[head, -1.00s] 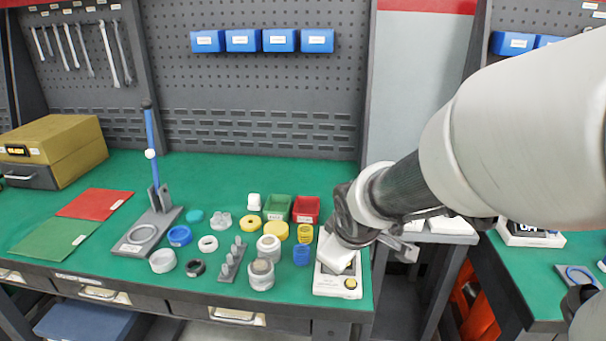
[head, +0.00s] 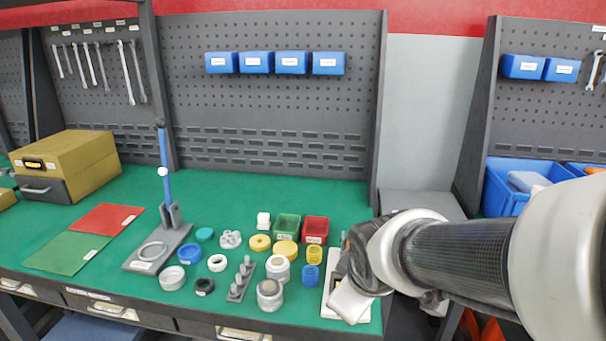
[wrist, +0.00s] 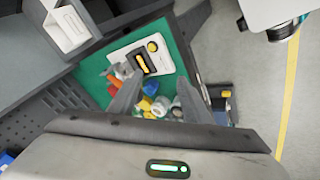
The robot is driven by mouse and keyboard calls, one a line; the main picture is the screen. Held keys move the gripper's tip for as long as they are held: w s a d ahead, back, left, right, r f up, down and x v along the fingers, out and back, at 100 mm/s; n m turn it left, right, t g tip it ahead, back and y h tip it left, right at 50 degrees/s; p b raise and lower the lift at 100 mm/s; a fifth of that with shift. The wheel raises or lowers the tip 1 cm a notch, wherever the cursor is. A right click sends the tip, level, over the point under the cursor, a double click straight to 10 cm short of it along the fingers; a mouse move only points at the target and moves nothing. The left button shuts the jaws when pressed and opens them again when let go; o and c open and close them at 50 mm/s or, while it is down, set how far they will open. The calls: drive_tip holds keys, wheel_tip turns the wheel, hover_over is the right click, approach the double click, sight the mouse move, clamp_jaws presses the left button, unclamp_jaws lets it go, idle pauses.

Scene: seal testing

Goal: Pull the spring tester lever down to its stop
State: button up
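The spring tester stands at the left of the green bench in the head view. Its blue lever (head: 167,185) is upright, with a dark top end and a white ball part-way up. The lever rises from a grey bracket on a flat grey base (head: 140,266) that bears a grey ring. My gripper (wrist: 158,80) is open in the wrist view, its two fingers apart with nothing held. In the head view it is at the bench's right front, far to the right of the lever, and its fingertips are hidden.
Several rings, cups and caps lie between the tester and my gripper, with a green bin (head: 287,228) and a red bin (head: 315,231) behind. A white scale (head: 333,283) is partly hidden by my gripper. A yellow box (head: 66,160) stands left of the lever.

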drive_tip(key=s+r+b, duration=0.3)
drive_tip(key=s, duration=0.5)
drive_tip(key=shift+s+a+r, duration=0.2)
drive_tip(key=shift+s+a, duration=0.05)
drive_tip(key=shift+a, duration=0.1)
idle(0.3)
drive_tip(key=shift+r, duration=0.1)
idle(0.4)
drive_tip(key=p+v, duration=0.4)
drive_tip(key=v, duration=1.3)
drive_tip(key=shift+p, duration=0.3)
drive_tip(key=shift+r, duration=0.15)
